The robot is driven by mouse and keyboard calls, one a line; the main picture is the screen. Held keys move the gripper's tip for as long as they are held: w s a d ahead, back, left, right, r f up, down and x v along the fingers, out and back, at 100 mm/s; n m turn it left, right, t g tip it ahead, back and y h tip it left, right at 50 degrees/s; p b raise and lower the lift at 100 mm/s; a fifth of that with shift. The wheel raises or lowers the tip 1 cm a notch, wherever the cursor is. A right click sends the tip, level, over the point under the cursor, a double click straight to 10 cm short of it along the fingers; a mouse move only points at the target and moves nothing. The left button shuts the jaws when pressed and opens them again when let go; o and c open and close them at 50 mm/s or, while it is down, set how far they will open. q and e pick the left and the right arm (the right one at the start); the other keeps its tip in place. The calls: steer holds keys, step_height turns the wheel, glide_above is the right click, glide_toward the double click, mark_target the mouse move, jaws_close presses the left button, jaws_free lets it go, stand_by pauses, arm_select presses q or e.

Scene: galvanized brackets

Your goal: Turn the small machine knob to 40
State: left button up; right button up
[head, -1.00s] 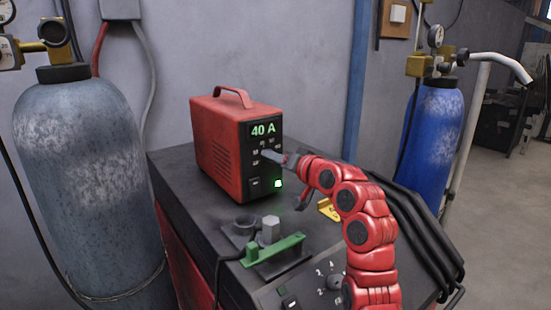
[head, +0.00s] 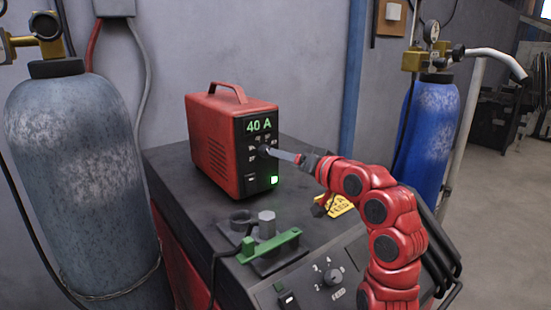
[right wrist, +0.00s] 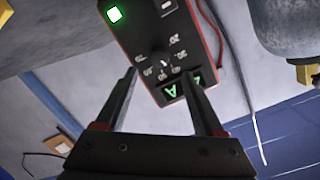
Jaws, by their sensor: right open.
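The small red machine (head: 215,150) stands on the dark cabinet top, and its green display (head: 259,126) reads 40 A. Its small dark knob (head: 263,149) sits on the black front panel below the display; it also shows in the right wrist view (right wrist: 161,60), ringed by white numbers. My right gripper (head: 276,152) points at the knob from the right. In the right wrist view its two fingers (right wrist: 160,76) are spread apart, with the knob in the gap beyond their tips. It looks empty and apart from the knob. My left gripper is out of view.
A second, larger knob (head: 333,277) is on the cabinet's sloped front. A grey cylinder (head: 80,190) stands left, a blue cylinder (head: 428,140) right.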

steer(key=b+v, duration=0.1)
steer(key=v, duration=0.9)
steer(key=shift+s+d, duration=0.2)
steer(key=shift+s, duration=0.05)
